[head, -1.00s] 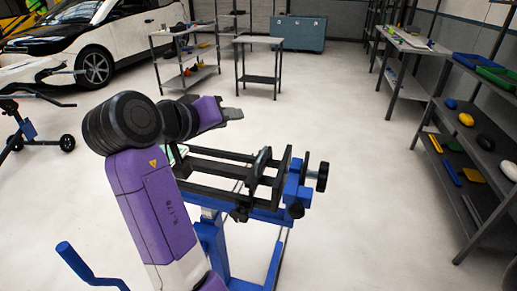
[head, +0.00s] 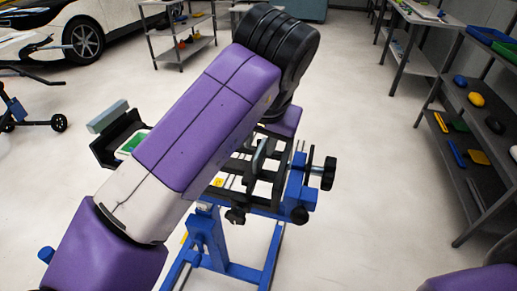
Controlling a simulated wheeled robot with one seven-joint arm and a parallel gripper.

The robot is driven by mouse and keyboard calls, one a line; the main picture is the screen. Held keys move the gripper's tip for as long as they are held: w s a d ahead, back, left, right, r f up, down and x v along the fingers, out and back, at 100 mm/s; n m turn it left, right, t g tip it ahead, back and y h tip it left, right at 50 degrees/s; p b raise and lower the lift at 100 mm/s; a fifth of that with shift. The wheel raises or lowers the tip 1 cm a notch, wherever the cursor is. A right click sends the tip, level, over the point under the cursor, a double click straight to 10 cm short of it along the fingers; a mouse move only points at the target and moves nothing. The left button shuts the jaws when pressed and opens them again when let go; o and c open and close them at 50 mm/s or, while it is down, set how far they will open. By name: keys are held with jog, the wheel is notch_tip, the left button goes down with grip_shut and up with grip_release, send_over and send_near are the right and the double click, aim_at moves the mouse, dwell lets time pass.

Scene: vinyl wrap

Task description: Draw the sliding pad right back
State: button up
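A blue stand (head: 208,232) carries a black clamp frame with two rails, partly behind my arm. An upright dark plate (head: 259,155), which looks like the sliding pad, stands across the rails in the head view. It is apart from the black end plate (head: 280,166) to its right. A black knob (head: 329,173) sits at the right end of the frame. My arm reaches across the left part of the clamp. My gripper is hidden behind my own arm, so whether it touches the pad cannot be seen.
A black bracket with a grey block (head: 108,116) shows left of my arm. A shelf rack (head: 478,150) stands at the right, a small shelf (head: 184,40) at the back and a car (head: 75,30) at the back left. The floor right of the stand is clear.

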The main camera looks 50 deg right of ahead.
aim_at(258, 154)
jog(key=shift+x, duration=2.15)
jog(key=shift+c, duration=0.2)
grip_shut()
